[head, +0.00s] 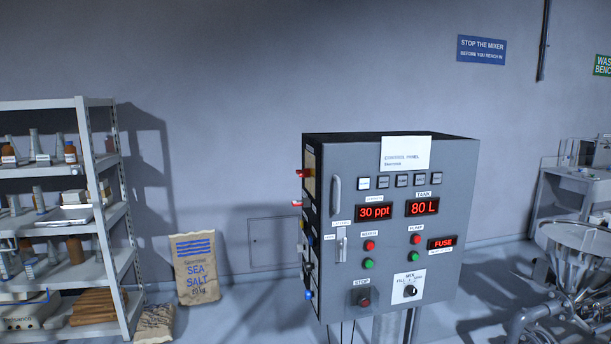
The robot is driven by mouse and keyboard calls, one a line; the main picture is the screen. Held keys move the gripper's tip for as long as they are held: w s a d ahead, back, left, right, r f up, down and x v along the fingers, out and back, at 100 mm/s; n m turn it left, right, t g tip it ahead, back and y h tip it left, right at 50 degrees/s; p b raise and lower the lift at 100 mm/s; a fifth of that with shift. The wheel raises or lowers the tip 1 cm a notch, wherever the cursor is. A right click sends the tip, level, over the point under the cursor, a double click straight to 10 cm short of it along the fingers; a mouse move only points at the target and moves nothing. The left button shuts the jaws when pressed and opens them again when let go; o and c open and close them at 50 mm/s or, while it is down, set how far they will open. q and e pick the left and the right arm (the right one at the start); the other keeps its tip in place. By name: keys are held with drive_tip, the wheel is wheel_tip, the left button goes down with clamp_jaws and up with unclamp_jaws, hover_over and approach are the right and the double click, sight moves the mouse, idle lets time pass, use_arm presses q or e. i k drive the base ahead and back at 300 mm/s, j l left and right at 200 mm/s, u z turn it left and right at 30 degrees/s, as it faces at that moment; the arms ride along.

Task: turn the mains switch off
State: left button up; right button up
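A grey control panel cabinet (455,180) stands in the middle of the head view, its door facing me. A red part (304,173) sticks out from the upper part of its left side wall; it may be the mains switch, but the steep angle hides its label and position. Another small red part (297,203) sticks out below it. The door carries a grey handle (336,197) and a small lever or latch (341,245) at its left edge. Red displays read 30 ppt (375,212), 80 L (422,208) and FUSE (442,243). Neither gripper is in view.
A shelf rack (92,190) with bottles and trays stands at the left. A sea salt sack (196,268) leans by the wall. A metal machine (575,250) and a bench (575,178) stand at the right. Floor shows between the sack and cabinet.

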sight(306, 173)
drive_tip(key=j+z, duration=0.15)
drive_tip(key=j, duration=0.15)
drive_tip(key=i+j+z, duration=0.1)
drive_tip(key=i+j, duration=0.25)
drive_tip(key=i+j+z, duration=0.15)
drive_tip(key=i+j, duration=0.15)
drive_tip(key=i+j+z, duration=0.1)
drive_tip(key=i+j, duration=0.2)
drive_tip(key=j, duration=0.2)
drive_tip(key=i+j+z, duration=0.15)
drive_tip(key=i+j, duration=0.15)
drive_tip(key=j, duration=0.15)
